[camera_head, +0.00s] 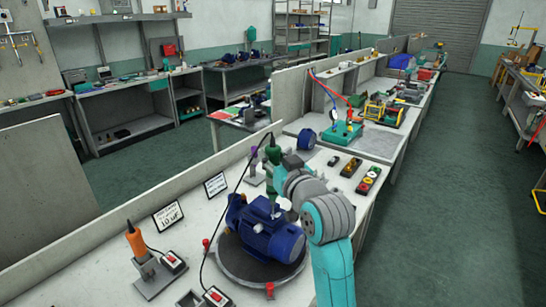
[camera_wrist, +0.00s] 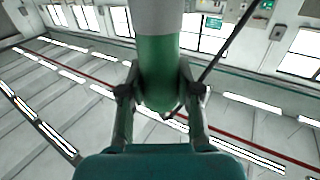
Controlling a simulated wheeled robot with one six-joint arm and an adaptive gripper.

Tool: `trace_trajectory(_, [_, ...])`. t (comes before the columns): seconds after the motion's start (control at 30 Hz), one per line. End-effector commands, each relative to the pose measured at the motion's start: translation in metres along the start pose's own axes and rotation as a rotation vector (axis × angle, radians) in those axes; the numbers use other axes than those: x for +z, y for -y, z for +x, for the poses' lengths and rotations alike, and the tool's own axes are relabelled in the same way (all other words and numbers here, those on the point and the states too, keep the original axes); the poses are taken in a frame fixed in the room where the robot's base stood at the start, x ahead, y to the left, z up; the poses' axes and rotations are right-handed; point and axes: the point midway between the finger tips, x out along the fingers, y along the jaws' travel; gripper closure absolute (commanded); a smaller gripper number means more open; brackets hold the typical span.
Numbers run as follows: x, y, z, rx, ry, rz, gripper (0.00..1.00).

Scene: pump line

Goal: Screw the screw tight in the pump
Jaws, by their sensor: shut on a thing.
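A blue pump (camera_head: 262,228) lies on a round dark turntable (camera_head: 235,262) on the near workbench. My gripper (camera_head: 274,166) is beyond the pump, above the bench. It is shut on a green powered screwdriver (camera_head: 272,153), from which a black cable runs. The wrist view shows both fingers of my gripper (camera_wrist: 160,92) around the green body of the screwdriver (camera_wrist: 160,70), with its grey part above. The screwdriver is apart from the pump. Its tip is not clear in either view. I cannot make out the screw.
An orange screwdriver (camera_head: 136,238) stands in a holder at the front left, with a red-button box (camera_head: 173,262) beside it. Labelled signs (camera_head: 168,216) stand along the back panel. The floor aisle (camera_head: 455,190) at right is clear.

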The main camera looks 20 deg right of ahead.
Motion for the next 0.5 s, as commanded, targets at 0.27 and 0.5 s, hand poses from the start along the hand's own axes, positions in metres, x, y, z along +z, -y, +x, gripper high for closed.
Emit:
trace_trajectory(0.27, [0.0009, 0.0000, -0.0001, 0.000, -0.002, 0.000, 1.00])
trace_trajectory(0.5, [0.0034, 0.0000, -0.0001, 0.000, -0.002, 0.000, 1.00])
